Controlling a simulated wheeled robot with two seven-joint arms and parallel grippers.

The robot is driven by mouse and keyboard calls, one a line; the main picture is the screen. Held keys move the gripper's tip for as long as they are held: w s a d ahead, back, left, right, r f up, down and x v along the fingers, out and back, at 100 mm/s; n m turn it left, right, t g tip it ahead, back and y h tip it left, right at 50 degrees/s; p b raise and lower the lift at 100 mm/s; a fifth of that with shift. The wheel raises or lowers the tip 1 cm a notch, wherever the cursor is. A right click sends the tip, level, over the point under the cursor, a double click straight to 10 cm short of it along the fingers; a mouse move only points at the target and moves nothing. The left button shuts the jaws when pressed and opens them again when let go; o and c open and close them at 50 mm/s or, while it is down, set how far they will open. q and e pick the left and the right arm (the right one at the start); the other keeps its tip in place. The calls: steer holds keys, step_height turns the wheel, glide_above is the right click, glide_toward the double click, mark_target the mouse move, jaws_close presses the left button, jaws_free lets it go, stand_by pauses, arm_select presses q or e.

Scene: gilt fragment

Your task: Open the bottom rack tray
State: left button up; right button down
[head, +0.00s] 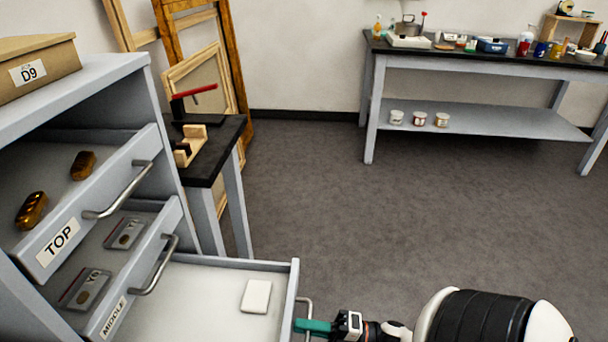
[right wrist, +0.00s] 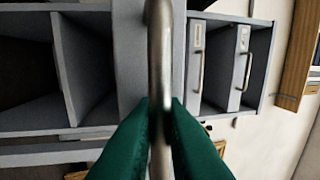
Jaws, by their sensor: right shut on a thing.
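The grey rack (head: 95,75) stands at the left in the head view. Its bottom tray (head: 190,300) is pulled well out and holds one white block (head: 256,296). My right gripper (head: 303,326) is at the front of this tray, shut on its metal bar handle (head: 309,305). In the right wrist view the green fingertips (right wrist: 160,108) close on both sides of the handle (right wrist: 160,55). The top tray (head: 60,240) and middle tray (head: 113,318) are also out, stepped above the bottom one. My left gripper is not in view.
The top tray holds two gilt pieces (head: 31,210); the middle tray holds two flat packets (head: 86,287). A small black table (head: 215,150) and frames (head: 210,70) stand behind the rack. A workbench (head: 470,65) is at the back right. The floor (head: 370,220) between is clear.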

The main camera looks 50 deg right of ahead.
steer(key=c, duration=1.6)
jaws_free()
steer(key=shift+s, duration=0.1)
